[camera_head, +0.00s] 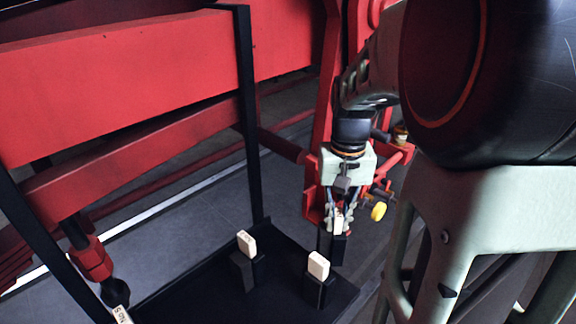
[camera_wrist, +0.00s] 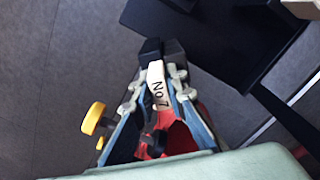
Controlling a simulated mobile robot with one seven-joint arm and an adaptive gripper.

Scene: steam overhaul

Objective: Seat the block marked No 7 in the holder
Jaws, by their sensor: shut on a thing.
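The cream block marked No 7 (camera_wrist: 157,85) is between the fingers of my gripper (camera_wrist: 162,50), its label readable in the wrist view. In the head view my gripper (camera_head: 334,245) points down, with the block (camera_head: 338,220) partly hidden by the fingers. Two black holders on the tray, a left one (camera_head: 243,271) and a right one (camera_head: 318,291), each carry an upright cream block.
The left seated block (camera_head: 246,242) and the right seated block (camera_head: 318,265) stand up from the tray. Another marked block (camera_head: 122,315) is at the bottom edge. A black upright post (camera_head: 248,130) rises at the tray's back. Red machinery (camera_head: 120,85) fills the back left.

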